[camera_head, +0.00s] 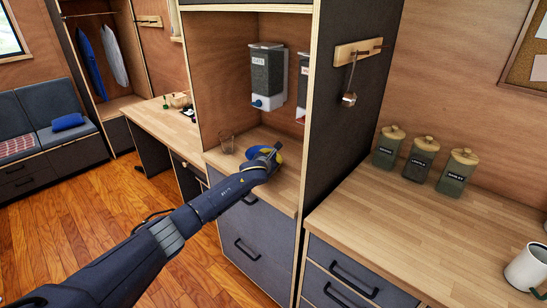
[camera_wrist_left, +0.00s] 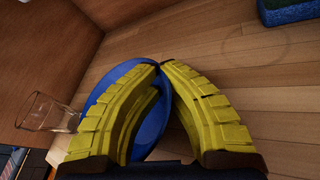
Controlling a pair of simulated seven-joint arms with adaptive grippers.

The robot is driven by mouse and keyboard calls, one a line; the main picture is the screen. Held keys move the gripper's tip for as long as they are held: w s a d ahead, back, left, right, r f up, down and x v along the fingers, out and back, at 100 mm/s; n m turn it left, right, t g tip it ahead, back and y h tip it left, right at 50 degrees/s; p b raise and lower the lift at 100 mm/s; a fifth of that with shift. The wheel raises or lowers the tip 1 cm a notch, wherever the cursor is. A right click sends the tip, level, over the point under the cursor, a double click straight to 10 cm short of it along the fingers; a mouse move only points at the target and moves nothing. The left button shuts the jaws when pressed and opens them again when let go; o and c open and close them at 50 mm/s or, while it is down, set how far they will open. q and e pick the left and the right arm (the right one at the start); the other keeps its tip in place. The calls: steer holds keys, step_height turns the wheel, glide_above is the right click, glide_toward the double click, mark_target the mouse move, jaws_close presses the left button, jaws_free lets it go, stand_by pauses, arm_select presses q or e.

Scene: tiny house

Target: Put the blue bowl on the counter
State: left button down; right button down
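The blue bowl (camera_wrist_left: 149,137) is under my left gripper (camera_wrist_left: 162,66) in the left wrist view. One yellow finger is over the bowl's inside and the other is outside it, with the tips closed together at the rim. In the head view my left gripper (camera_head: 272,155) is at the wooden counter (camera_head: 284,187) of the niche. Only a small part of the bowl (camera_head: 251,153) shows there, the rest hidden by the gripper. I cannot tell whether the bowl touches the surface. My right gripper is not in view.
A clear glass (camera_head: 227,144) stands left of the bowl. Dispensers (camera_head: 267,76) hang on the niche wall above. A dark panel (camera_head: 345,125) separates the niche from the right counter (camera_head: 415,225), which has green canisters (camera_head: 421,158), a white mug (camera_head: 527,268) and a clear middle.

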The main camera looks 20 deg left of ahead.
arm_select(q)
steer(key=c, duration=1.6)
jaws_free()
steer(key=shift+s+r, duration=0.1)
steer(key=shift+r, duration=0.05)
steer(key=shift+s, duration=0.2)
steer(key=shift+v, duration=5.75)
steer(key=shift+d+r, duration=0.1)
